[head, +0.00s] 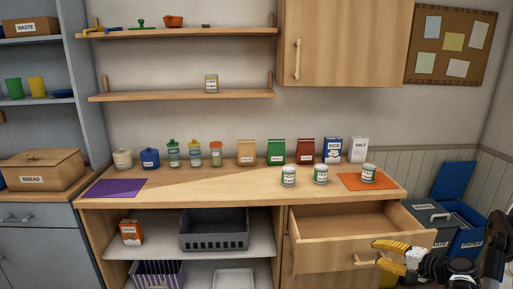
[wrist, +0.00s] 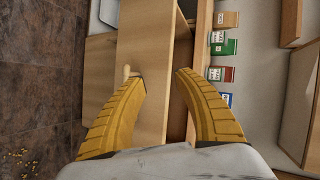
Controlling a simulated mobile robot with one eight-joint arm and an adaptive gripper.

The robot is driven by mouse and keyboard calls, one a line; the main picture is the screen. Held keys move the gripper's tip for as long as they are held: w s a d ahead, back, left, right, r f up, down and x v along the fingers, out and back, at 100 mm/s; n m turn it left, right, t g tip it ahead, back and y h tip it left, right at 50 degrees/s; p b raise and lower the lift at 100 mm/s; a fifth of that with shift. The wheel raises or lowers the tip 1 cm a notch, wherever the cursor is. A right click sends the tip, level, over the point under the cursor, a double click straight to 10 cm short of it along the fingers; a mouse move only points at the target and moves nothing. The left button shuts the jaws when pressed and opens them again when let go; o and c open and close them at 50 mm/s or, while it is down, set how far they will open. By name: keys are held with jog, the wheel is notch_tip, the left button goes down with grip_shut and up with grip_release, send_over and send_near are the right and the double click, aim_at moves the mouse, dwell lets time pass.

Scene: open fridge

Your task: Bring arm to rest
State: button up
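My gripper (head: 388,252) is at the lower right in the head view, in front of the open drawer (head: 345,220) and close to its handle (head: 366,260). In the wrist view my gripper (wrist: 161,75) has two yellow fingers apart with nothing held between them. The wooden drawer front (wrist: 148,45) shows beyond the fingers. The handle (wrist: 127,72) lies just beyond the left fingertip, outside the gap. I cannot tell whether the finger touches it. My arm is partly cut off at the right edge of the head view.
The drawer juts out below the counter (head: 220,190). Cans, boxes and jars stand on the counter, with one can (head: 368,172) on an orange mat (head: 352,184). Blue and grey bins (head: 466,241) stand at the right. Open shelves with a grey crate (head: 214,241) are at the left.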

jog(key=s+a+r+n+g+h, duration=0.1)
jog(key=s+a+r+n+g, duration=0.15)
jog(key=s+a+r, duration=0.4)
jog(key=s+a+r+n+g+h, duration=0.2)
jog(key=s+a+r+n, duration=0.15)
jog(key=a+r, duration=0.65)
jog(key=s+a+f+n+h, duration=0.1)
jog(key=s+a+n+h, duration=0.2)
jog(key=s, duration=1.6)
jog(key=a+n, duration=0.2)
jog(key=a, duration=0.2)
jog(key=shift+s+a, duration=0.2)
jog(key=shift+s, duration=0.15)
